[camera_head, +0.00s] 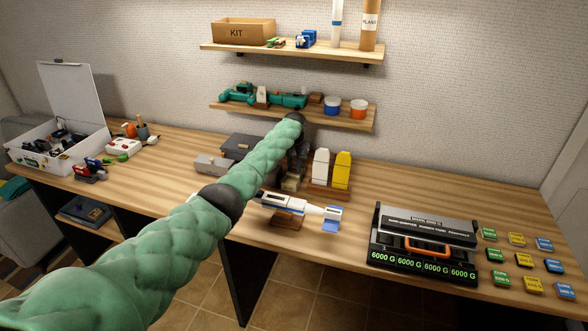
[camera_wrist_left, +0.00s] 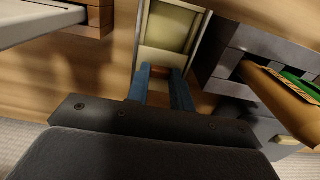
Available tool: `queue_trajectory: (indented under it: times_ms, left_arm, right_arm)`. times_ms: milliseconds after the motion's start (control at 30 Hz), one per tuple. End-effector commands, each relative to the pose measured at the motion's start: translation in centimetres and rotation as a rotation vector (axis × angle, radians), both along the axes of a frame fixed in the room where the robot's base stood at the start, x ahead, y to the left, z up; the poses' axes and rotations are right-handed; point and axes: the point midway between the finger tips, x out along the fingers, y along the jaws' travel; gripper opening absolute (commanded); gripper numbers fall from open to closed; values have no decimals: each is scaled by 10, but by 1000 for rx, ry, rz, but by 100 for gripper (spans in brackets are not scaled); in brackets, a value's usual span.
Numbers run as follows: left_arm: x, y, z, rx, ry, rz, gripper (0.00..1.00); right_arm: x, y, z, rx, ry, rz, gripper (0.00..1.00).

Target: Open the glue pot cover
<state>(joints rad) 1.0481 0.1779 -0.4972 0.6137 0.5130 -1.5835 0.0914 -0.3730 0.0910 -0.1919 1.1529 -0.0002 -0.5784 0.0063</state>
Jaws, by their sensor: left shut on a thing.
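My left gripper (camera_head: 293,160) reaches down to the table behind the model plane, and its dark body partly hides what it holds. In the left wrist view its two blue fingers (camera_wrist_left: 162,88) are shut on the near edge of a pale, box-shaped thing, which looks like the glue pot (camera_wrist_left: 171,28). Its yellowish face shows within a pale rim. The part between the fingertips looks like its cover, but its edges are hard to make out. In the head view a small tan part of the pot (camera_head: 290,184) shows below the gripper. My right gripper is not in view.
White (camera_head: 320,168) and yellow (camera_head: 342,171) bottles stand just right of the gripper. The model plane (camera_head: 290,208) sits on its stand in front. A grey box (camera_head: 213,164) is to the left. A black case (camera_head: 424,240) and several coloured tiles lie at the right.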

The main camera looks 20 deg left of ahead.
Motion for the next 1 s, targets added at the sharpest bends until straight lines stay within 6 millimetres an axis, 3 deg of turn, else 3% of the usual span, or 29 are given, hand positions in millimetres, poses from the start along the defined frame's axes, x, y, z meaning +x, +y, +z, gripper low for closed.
queue_trajectory:
  times_ms: [100,133,233,633,1000]
  left_arm:
    - [0,0,1,0,0,1,0]
    - [0,0,1,0,0,1,28]
    - [0,0,0,0,0,1,45]
    - [0,0,7,0,-1,0,45]
    - [1,0,58,0,-2,0,45]
  right_arm:
    - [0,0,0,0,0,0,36]
    - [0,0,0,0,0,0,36]
    - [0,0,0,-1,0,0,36]
    - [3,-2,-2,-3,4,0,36]
    - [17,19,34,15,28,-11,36]
